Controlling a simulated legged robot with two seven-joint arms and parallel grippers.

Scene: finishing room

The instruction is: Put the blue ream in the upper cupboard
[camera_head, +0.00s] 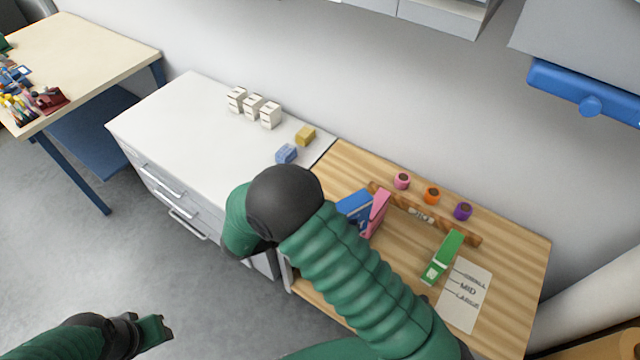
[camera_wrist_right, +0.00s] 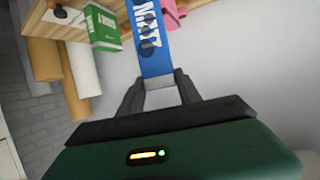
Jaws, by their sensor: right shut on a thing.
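The blue ream (camera_head: 354,205) shows over the wooden top, beside a pink ream (camera_head: 376,214); my right arm partly covers it. In the right wrist view the blue ream (camera_wrist_right: 150,38) has white lettering and reaches away from between the fingers of my right gripper (camera_wrist_right: 158,82), which is shut on it. In the head view my right gripper is hidden behind its arm. My left gripper (camera_head: 150,332) is low at the left over the floor, away from the ream; its finger gap is unclear. A pale wall unit (camera_head: 445,14), perhaps the upper cupboard, is cut off at the top edge.
A green ream (camera_head: 442,257) stands on the wooden top by a wooden rail (camera_head: 455,232) and a printed sheet (camera_head: 466,294). Several small rolls line the wall. White boxes (camera_head: 253,105) and blue and yellow blocks sit on the white drawer unit (camera_head: 185,110).

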